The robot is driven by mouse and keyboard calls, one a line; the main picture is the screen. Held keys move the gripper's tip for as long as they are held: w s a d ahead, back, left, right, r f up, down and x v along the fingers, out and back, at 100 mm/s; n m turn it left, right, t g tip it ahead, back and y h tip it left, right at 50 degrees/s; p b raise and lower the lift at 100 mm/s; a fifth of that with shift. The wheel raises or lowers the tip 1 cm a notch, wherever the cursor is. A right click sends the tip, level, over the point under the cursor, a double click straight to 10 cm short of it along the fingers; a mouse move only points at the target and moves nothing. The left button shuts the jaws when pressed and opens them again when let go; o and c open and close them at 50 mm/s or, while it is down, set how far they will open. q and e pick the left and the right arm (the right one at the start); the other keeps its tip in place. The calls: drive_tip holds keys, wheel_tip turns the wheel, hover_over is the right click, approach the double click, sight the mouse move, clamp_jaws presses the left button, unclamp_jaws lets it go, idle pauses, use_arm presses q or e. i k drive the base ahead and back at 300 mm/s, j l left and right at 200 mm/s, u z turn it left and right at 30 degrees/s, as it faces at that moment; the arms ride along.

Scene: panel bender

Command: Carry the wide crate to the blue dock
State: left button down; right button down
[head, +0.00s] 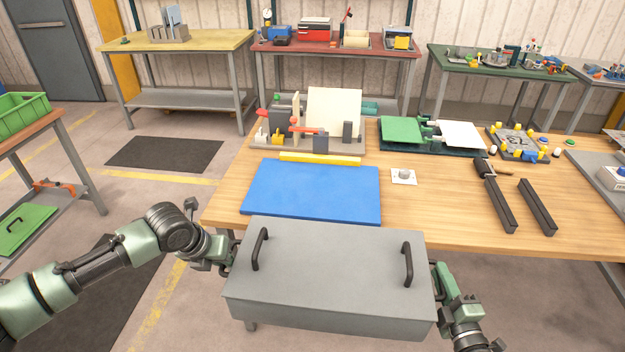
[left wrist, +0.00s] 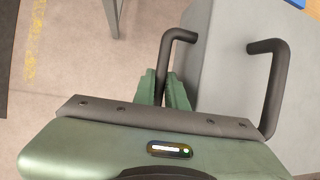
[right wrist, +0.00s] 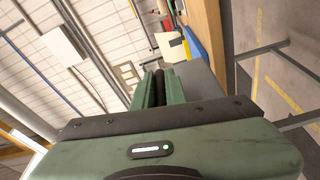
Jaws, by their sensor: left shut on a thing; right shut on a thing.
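The wide crate (head: 330,270) is a grey lidded box with two black handles on its lid. It is held level at the front edge of the workbench, its far edge just in front of the blue dock in the picture. The blue dock (head: 312,190) is a flat, empty blue plate on the bench. My left gripper (head: 233,252) is shut on a black side handle at the crate's left end; the left wrist view shows this handle (left wrist: 178,40) between the fingers. My right gripper (head: 436,278) is shut at the crate's right end, on a dark bar (right wrist: 160,88) between its fingers.
A yellow strip (head: 320,159) lies along the dock's far edge, with a clamp fixture (head: 335,112) behind. A small white plate with a knob (head: 404,176) sits right of the dock. Two dark bars (head: 537,206) lie further right.

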sight(315, 185)
drive_tip(key=i+j, duration=0.1)
drive_tip(key=i, duration=0.35)
drive_tip(key=i+j, duration=0.15)
drive_tip(key=i, duration=0.35)
drive_tip(key=i+j, duration=0.1)
drive_tip(key=i, duration=0.35)
